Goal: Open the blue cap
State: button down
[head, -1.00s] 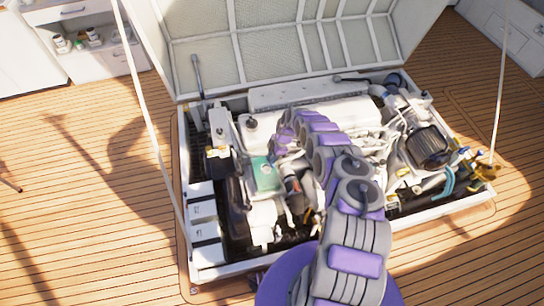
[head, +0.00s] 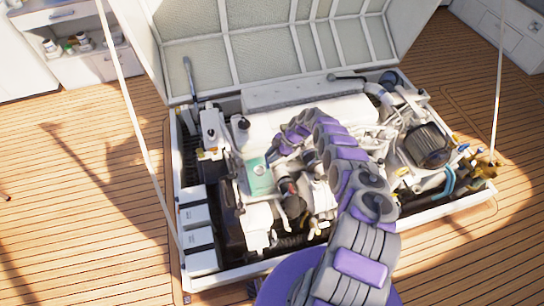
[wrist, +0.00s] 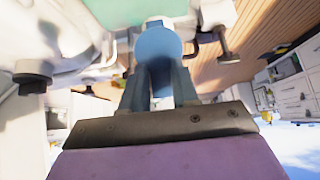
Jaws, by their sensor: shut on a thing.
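The blue cap (wrist: 158,44) is a round light-blue disc in the wrist view, just beyond my fingertips. My gripper (wrist: 160,72) has its two fingers close together and shut on the cap. In the head view my arm arches over the engine (head: 300,113) and ends near its middle, beside a teal-green panel (head: 258,177). The cap cannot be made out in the head view, where the arm and engine parts crowd that spot. Whether the cap has turned or lifted cannot be told.
The engine sits in a white-framed hatch (head: 215,281) with its lid (head: 230,55) raised behind. Dark bolt-like parts (wrist: 32,80) hang close on both sides of the gripper in the wrist view. Thin stays (head: 135,120) flank the hatch. Wooden deck (head: 80,190) is open at left.

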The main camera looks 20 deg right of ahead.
jog(key=shift+a, duration=0.15)
jog(key=c, duration=0.8)
grip_release()
jog(key=shift+c, duration=0.2)
jog(key=p+v, duration=0.3)
jog(key=v, duration=1.4)
jog(key=shift+p, duration=0.35)
jog(key=shift+w, duration=0.1)
